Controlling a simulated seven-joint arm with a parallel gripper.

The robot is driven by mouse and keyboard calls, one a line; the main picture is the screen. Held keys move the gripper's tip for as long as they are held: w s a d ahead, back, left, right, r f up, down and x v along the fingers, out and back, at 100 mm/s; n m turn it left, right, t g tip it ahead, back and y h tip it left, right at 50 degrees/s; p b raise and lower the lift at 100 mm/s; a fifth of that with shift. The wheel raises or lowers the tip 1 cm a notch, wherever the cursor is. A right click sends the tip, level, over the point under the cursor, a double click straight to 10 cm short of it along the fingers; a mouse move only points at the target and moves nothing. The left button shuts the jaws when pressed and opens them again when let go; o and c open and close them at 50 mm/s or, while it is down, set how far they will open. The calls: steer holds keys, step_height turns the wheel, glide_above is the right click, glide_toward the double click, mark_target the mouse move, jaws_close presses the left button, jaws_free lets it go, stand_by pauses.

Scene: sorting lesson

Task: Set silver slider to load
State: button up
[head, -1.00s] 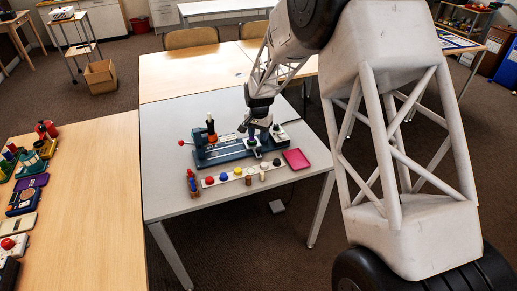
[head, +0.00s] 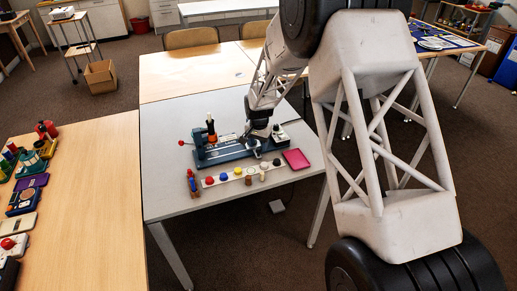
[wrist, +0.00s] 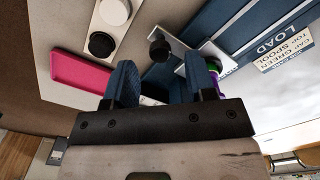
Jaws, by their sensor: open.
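A blue machine (head: 220,153) stands on the grey table. In the wrist view a LOAD label (wrist: 278,45) lies on its blue bed (wrist: 235,28). A bright silver piece with a black knob (wrist: 160,49), seemingly the silver slider, lies just beyond my fingertips. My gripper (wrist: 160,78) is open, its two blue fingers apart, with the knob ahead of the gap and not visibly gripped. In the head view my gripper (head: 258,133) is low over the machine's right part, where it hides some of it. A purple and green part (wrist: 215,82) shows beside the right finger.
A pink tray (head: 295,159) lies right of the machine; it also shows in the wrist view (wrist: 80,76). A pale strip (head: 222,180) with several coloured knobs lies in front. An upright post with an orange part (head: 211,131) rises at the machine's left.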

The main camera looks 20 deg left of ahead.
steer(key=shift+f, duration=1.4)
steer(key=shift+c, duration=0.2)
jaws_close()
